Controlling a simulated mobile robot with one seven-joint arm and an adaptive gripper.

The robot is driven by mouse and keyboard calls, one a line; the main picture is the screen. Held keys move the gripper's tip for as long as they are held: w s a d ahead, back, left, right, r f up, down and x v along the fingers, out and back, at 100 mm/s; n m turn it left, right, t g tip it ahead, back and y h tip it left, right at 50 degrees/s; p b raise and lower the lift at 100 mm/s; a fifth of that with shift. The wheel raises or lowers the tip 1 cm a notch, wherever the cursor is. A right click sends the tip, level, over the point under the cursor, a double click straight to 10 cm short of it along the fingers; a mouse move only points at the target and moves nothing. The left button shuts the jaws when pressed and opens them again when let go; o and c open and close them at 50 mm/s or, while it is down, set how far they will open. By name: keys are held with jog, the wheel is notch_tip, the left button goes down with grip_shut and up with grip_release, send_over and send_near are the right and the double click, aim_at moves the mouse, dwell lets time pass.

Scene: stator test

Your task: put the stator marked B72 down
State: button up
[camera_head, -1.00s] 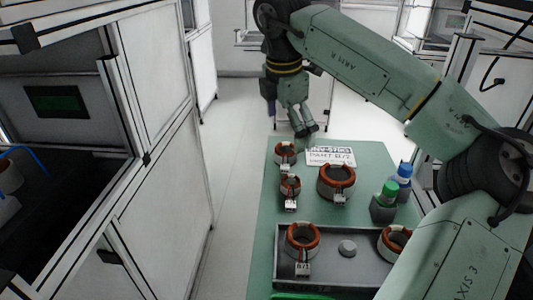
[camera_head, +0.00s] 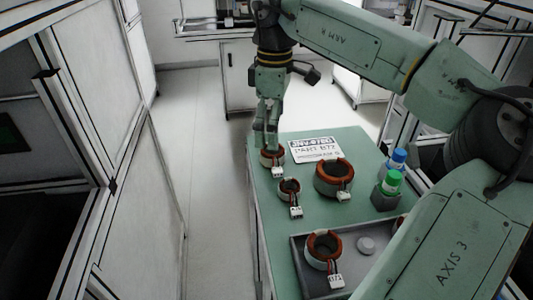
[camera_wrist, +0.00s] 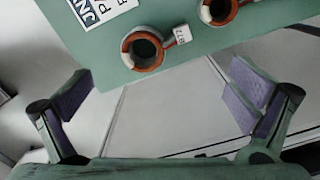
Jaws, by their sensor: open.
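My gripper (camera_head: 265,143) points down by the far left corner of the green table. In the wrist view its purple-padded fingers (camera_wrist: 160,98) are wide apart with nothing held between them. A stator (camera_head: 272,158) with a copper-coloured ring stands upright on that corner, partly covered by the fingers in the head view. In the wrist view this stator (camera_wrist: 145,49) sits beyond the fingertips, and its white tag appears to read B72 upside down. A white sign (camera_head: 316,150) with "PART B72" lies beside it.
A smaller stator (camera_head: 289,188) and a larger one (camera_head: 333,178) stand nearby on the green table (camera_head: 350,138). A grey tray (camera_head: 300,262) holds another stator (camera_head: 323,250) and a round grey piece.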

aim_at(272, 156)
notch_tip(272, 156, down, 4)
jog(key=shift+r, duration=0.2)
jog(key=shift+w+a+f+p, duration=0.15)
jog(key=shift+f+p, duration=0.5)
jog(key=shift+f, duration=0.75)
jog(key=shift+w+d+f+p, duration=0.15)
jog(key=shift+f+p, duration=0.5)
jog(key=shift+f, duration=0.7)
jog(key=shift+a, duration=0.1)
jog(key=c, duration=1.6)
